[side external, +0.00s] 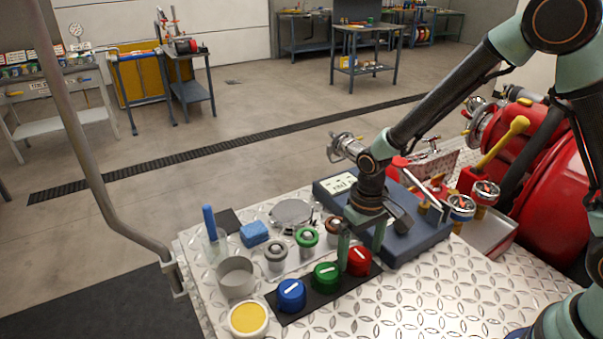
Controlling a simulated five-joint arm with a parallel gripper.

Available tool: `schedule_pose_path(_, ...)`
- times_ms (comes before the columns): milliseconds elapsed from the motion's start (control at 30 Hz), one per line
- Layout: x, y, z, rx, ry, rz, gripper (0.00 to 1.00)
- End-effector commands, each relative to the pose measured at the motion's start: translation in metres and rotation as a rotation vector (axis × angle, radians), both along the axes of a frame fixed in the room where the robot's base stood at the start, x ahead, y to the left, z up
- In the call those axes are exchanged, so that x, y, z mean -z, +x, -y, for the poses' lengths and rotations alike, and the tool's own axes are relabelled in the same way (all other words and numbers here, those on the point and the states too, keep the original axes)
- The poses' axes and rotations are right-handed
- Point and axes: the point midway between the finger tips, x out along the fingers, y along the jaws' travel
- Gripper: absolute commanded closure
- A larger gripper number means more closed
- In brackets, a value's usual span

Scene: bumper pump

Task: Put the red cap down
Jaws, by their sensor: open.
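The red cap (359,262) sits at the right end of a dark mat (305,304) on the metal deck, with a white mark on its top. My gripper (361,252) points down over it, with one greenish finger on each side as seen here. The jaws are apart. I cannot tell whether the fingers touch the cap. The green cap (326,276) and the blue cap (291,295) stand to its left on the same mat.
Behind the mat are several ringed fittings, including a green one (307,238) and a grey one (276,255). A grey cup (236,279), a yellow-topped tub (248,319) and a blue sponge (254,234) stand left. Bare tread-plate deck (440,295) lies right.

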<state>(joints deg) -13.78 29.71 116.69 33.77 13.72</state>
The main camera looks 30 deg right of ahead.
Motion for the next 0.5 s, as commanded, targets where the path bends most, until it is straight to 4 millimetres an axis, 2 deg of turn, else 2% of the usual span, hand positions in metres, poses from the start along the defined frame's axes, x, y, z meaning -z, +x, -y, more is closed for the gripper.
schedule_pose_path(300,-0.067,0.002,-0.001,-0.001,0.002,0.008,0.0)
schedule_pose_path(500,-0.097,0.002,-0.001,-0.001,0.002,0.007,0.0)
